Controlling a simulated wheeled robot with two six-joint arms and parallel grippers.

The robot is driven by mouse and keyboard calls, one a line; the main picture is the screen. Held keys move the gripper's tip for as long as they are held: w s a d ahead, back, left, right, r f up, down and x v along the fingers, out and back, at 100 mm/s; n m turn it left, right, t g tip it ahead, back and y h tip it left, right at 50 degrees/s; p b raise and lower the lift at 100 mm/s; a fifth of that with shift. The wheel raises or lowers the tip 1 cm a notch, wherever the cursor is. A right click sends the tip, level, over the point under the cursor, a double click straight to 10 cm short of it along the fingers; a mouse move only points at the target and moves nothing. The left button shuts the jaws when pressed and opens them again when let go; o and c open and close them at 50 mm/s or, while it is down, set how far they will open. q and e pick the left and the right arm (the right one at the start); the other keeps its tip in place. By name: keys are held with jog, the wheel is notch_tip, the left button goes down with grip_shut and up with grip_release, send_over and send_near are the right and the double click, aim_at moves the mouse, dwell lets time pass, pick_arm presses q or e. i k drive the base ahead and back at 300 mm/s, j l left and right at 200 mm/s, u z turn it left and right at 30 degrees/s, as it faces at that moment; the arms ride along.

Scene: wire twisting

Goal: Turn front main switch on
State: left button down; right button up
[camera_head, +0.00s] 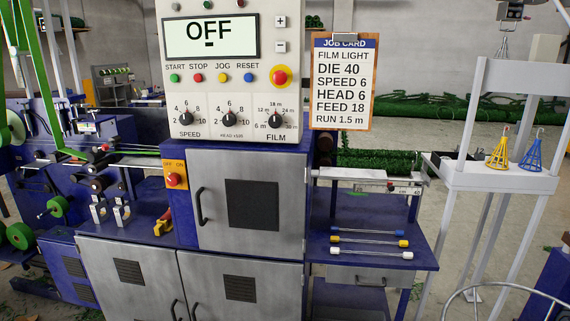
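The front main switch (174,180) is a red knob on a small orange plate at the left of the blue machine's front. The plate is lettered OFF on its left and ON on its right. The knob's pointer is too small to read. The display (210,36) above reads OFF. Neither of my grippers is in view, and nothing covers the switch.
A control panel (222,88) with buttons, a red stop button (280,76) and dials stands above grey cabinet doors (248,232). A job card (343,82) hangs at its right. A white stand (498,178) is at right.

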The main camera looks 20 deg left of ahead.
aim_at(173, 179)
jog(key=u, duration=1.4)
